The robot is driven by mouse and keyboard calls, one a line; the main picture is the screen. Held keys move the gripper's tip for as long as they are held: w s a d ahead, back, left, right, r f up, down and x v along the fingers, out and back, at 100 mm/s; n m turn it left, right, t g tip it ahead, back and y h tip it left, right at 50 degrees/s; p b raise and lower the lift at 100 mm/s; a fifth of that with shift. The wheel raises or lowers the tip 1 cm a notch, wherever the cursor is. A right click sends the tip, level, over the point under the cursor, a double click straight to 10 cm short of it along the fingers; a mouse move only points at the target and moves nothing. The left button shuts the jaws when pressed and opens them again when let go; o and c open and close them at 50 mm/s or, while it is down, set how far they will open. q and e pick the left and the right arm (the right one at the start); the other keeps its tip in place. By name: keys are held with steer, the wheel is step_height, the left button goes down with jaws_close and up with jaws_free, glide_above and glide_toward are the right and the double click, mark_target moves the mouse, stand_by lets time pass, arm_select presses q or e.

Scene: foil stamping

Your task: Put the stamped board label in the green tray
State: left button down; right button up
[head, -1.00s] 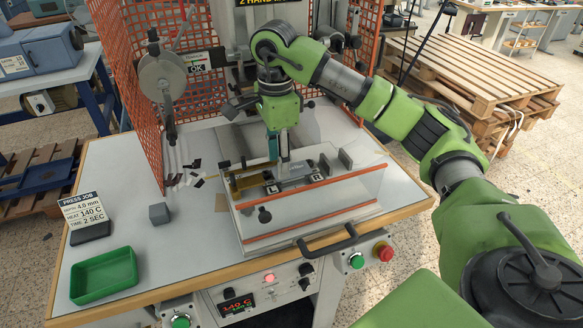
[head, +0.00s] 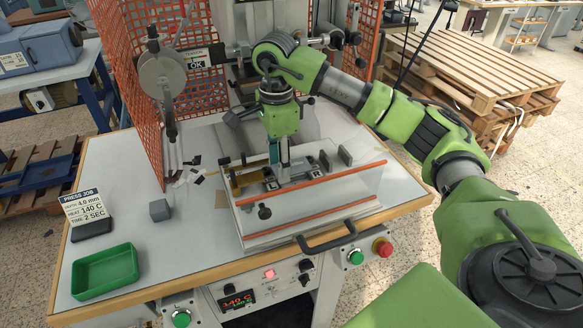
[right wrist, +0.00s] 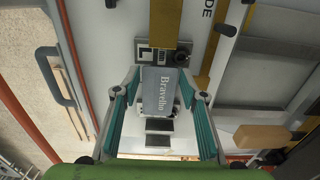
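The board label (right wrist: 165,95), a grey piece marked "Bravelho", lies on the press bed below the right gripper in the right wrist view. My right gripper (right wrist: 161,96) has its two teal fingers spread on either side of the label, with gaps between them and its edges. In the head view the right gripper (head: 280,160) points down over the press bed (head: 330,205), and the label is too small and covered to make out. The green tray (head: 105,268) sits empty at the table's front left. My left gripper is not in view.
A grey block (head: 159,210) and the press job sign (head: 87,212) stand on the left of the table. Orange mesh guards (head: 135,85) and the press column rise behind. A black handle (head: 327,240) is at the bed's front. The table between block and tray is clear.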

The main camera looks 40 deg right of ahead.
steer(key=c, duration=0.4)
